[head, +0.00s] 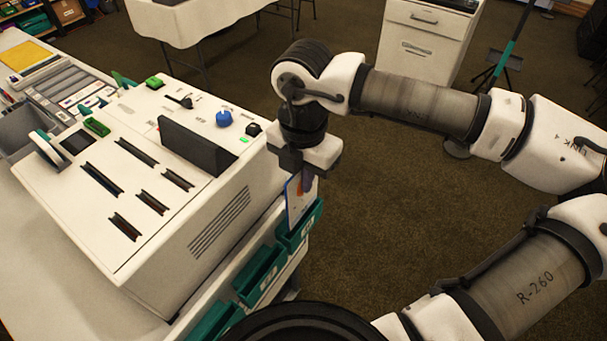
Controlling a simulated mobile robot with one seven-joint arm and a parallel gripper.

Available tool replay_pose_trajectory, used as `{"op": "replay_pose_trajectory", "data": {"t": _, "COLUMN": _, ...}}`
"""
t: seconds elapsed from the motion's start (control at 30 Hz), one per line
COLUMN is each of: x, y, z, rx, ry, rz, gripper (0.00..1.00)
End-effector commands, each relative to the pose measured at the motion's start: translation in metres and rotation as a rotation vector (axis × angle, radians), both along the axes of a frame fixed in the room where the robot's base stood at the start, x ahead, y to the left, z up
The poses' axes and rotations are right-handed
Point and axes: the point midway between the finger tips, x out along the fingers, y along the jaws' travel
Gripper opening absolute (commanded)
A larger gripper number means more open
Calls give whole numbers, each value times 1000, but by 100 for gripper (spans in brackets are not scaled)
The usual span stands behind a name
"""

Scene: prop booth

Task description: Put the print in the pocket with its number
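My gripper (304,178) points down past the right side of the white machine. It is shut on the print (297,207), a pale card with a blue edge and a darker picture, which hangs upright below it. Teal pockets line the table's right edge: a far pocket (313,219), a middle pocket (247,289) and a near pocket (208,331), partly cut off by the frame. The print is at the far pocket; I cannot tell whether its lower edge is inside or just in front. The pocket labels and any number on the print are too small to read.
The white machine (180,240) has slots, knobs and an upright dark panel (195,147) close to my gripper. A grey tray (18,130) and several small items are at the left. A white cabinet (425,45) stands behind my arm. The carpet at right is open.

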Motion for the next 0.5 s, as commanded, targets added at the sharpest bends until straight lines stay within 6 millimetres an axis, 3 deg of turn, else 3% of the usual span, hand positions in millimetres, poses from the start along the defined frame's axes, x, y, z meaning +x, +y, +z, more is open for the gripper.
{"op": "replay_pose_trajectory", "data": {"t": 0.5, "x": 0, "y": 0, "z": -14, "rx": 0, "ry": 0, "rz": 0, "gripper": 0}}
